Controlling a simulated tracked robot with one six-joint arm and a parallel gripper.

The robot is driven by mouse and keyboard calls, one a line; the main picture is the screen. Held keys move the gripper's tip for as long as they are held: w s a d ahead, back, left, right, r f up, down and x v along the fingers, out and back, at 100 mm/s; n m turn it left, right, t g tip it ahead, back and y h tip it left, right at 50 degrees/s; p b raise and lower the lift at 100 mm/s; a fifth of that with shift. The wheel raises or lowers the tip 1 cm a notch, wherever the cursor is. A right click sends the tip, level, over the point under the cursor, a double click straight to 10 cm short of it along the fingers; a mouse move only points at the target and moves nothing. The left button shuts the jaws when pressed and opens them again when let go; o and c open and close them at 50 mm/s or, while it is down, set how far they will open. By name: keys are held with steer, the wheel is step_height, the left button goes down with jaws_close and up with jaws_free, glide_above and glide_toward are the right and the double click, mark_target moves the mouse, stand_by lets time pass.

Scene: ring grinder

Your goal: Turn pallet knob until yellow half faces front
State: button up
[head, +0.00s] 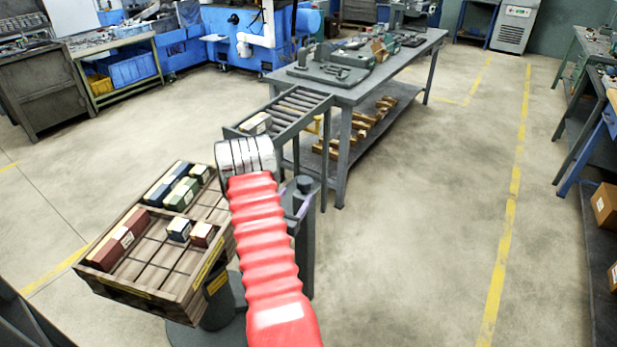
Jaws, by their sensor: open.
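The wooden pallet (150,285) is a divided tray on a dark round stand at the lower left, with small boxes in some compartments. A yellow label strip (208,262) runs along its right side. Below that strip is a small dark and yellow part (217,283); I cannot tell if it is the knob or which way its yellow faces. My red-sleeved arm crosses the pallet's right edge and hides part of it. My gripper (246,155) shows as a silver banded end beyond the pallet's far right corner. It is open, and its fingertips are not clearly visible.
A roller conveyor (290,108) with a small box (256,123) on it stands just beyond my gripper, joined to a grey workbench (350,90). A dark post (304,184) stands right of my arm. The floor at right is clear up to the shelves.

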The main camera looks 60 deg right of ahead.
steer(key=d, duration=1.3)
steer(key=shift+w+d, duration=0.15)
steer(key=shift+w, duration=0.2)
steer(key=shift+c, duration=0.5)
steer(key=c, duration=1)
